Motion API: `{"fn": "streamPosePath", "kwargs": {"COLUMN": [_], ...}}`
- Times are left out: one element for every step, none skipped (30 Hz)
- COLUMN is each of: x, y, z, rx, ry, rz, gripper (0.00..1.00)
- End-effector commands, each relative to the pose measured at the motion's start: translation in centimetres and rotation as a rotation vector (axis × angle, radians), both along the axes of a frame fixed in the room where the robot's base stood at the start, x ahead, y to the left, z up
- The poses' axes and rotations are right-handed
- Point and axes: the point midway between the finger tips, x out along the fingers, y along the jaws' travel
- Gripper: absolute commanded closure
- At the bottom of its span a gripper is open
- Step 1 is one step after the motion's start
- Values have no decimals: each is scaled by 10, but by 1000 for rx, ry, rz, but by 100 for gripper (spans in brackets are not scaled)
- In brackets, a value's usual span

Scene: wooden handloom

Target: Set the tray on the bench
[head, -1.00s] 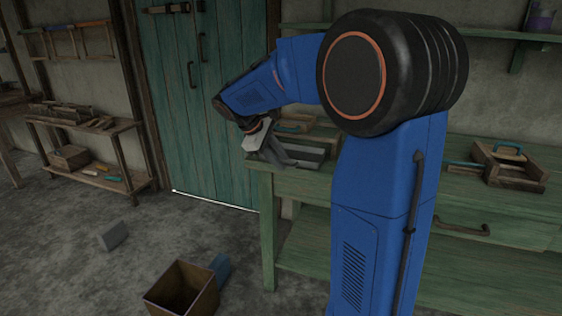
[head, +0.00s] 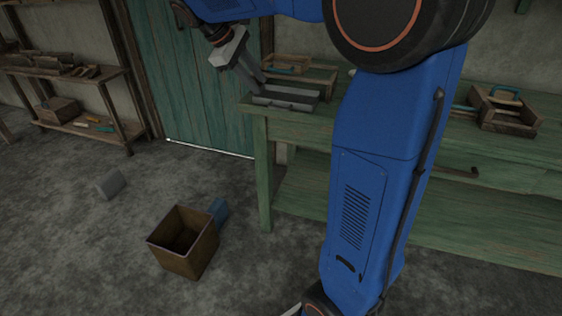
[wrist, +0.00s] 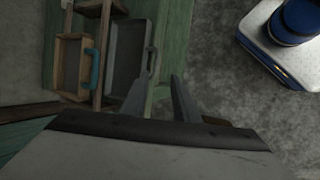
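The grey tray (head: 287,98) rests flat on the green bench (head: 330,127), near its left end. In the wrist view the tray (wrist: 125,50) shows from above, with a small handle on its right side. My gripper (head: 255,78) is above and left of the tray in the head view, pointing down toward it. In the wrist view the two fingers of my gripper (wrist: 159,82) are spread apart with nothing between them. The left finger overlaps the tray's near end in that view; contact cannot be told.
An open box (head: 183,242), a blue block (head: 218,211) and a grey block (head: 110,184) lie on the floor.

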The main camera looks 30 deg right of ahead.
Motion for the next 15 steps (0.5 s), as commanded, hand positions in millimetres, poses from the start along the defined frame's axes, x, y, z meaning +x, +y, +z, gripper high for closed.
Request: {"fn": "streamPosePath", "kwargs": {"x": [-12, -19, -30, -39, -49, -61, -71, -80, -92, -101, -111, -123, -132, -140, -152], "y": [1, 2, 3, 5, 7, 9, 11, 14, 16, 19, 21, 24, 27, 29, 33], "z": [0, -1, -4, -6, -9, -13, -16, -19, -23, -27, -31, -35, -39, -43, -49], "rx": [16, 30, 49, 66, 84, 110, 127, 146, 171, 190, 208, 232, 252, 270, 295], "ry": [-17, -31, -48, -65, -80, -103, -119, -137, -159, -176, -191, -214, -230, -247, -269], "rz": [-7, -12, -21, -29, -36, -48, -57, -66, -80, -90, -101, -115, -127, -138, -153], "gripper": [73, 73, 73, 73, 73, 73, 73, 73, 73, 73, 73, 73, 73, 73, 73]}}
